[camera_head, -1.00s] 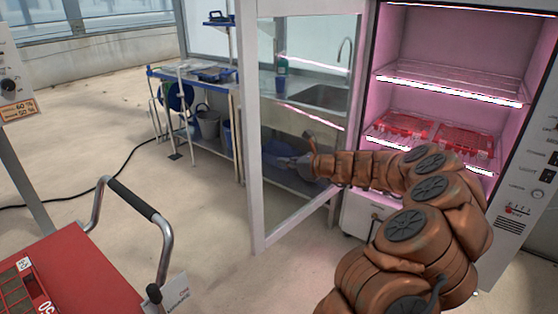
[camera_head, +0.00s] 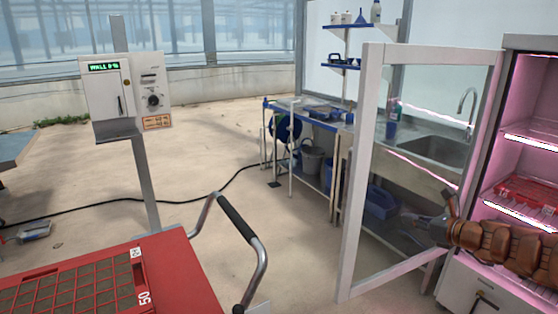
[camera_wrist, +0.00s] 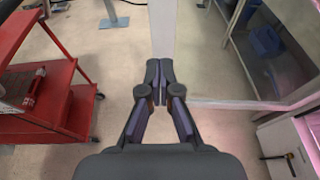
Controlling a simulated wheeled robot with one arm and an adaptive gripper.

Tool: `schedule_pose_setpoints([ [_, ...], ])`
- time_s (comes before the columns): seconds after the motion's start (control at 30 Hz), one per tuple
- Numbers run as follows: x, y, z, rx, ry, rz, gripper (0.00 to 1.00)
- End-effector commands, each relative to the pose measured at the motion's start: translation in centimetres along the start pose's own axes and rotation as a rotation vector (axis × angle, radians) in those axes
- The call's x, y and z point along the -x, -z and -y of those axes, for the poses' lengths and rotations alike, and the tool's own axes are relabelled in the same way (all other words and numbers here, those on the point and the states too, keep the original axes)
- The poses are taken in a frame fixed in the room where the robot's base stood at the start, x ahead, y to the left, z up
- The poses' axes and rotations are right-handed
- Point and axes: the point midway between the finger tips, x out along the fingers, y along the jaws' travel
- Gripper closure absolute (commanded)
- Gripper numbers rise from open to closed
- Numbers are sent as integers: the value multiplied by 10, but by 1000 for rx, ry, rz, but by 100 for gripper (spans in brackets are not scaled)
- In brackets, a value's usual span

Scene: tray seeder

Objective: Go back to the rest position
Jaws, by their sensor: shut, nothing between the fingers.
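My gripper (camera_wrist: 159,80) is shut and empty in the wrist view, its two fingers together, pointing at the lower part of a pale door frame post (camera_wrist: 163,30). In the head view my gripper (camera_head: 447,205) shows at the right, in front of the glass of the open cabinet door (camera_head: 358,180). My brown arm (camera_head: 510,245) reaches in from the right edge, in front of the pink-lit cabinet (camera_head: 490,180). Whether the fingers touch the door cannot be told.
A red cart (camera_head: 185,265) with a black-gripped handle and a red seed tray (camera_head: 70,290) stands at lower left. Behind it is a control box (camera_head: 125,90) on a post. A workbench (camera_head: 310,120) and sink (camera_head: 435,150) stand behind the door. Open floor (camera_head: 215,130) lies between, crossed by a dark cable.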

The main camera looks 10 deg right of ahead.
Motion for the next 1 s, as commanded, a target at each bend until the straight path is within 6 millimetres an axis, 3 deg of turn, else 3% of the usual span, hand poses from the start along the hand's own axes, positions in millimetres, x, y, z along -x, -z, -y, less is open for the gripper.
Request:
schedule_pose_setpoints([
  [0.07, -5, -10, -18, 52, -37, -7, 100],
  [0.17, -15, -28, -59, 179, -123, -23, 100],
  [0.3, -23, -51, -141, 440, -299, -51, 100],
  [0.47, -14, -58, -240, 771, -526, -80, 100],
  [0.6, 10, -47, -314, 1071, -733, -103, 100],
  [0.7, 36, -32, -356, 1268, -884, -116, 100],
  [0.87, 87, -3, -400, 1559, -1124, -138, 100],
  [1.0, 136, 23, -416, 1786, -1332, -165, 100],
])
